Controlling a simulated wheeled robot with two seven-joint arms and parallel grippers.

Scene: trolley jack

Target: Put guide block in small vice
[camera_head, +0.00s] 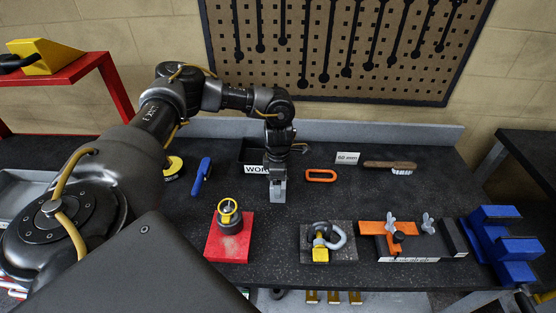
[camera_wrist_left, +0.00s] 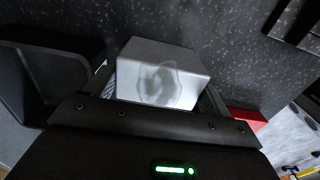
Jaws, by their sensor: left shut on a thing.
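The guide block, a pale grey block (camera_head: 278,191), is held in my left gripper (camera_head: 277,178) above the middle of the bench, in front of the black bin. In the left wrist view the block (camera_wrist_left: 160,72) sits between the two fingers, with its near face bright and a darker round mark on it. The small vice, blue with a dark screw end (camera_head: 497,236), stands at the bench's right front corner, well to the right of my left gripper. My right gripper is out of view.
A black labelled bin (camera_head: 250,153) is behind the gripper; its wall shows in the wrist view (camera_wrist_left: 40,55). A red plate (camera_head: 229,247), a dark plate with a shackle (camera_head: 345,255) and an orange clamp fixture (camera_head: 385,229) line the front. The centre is clear.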

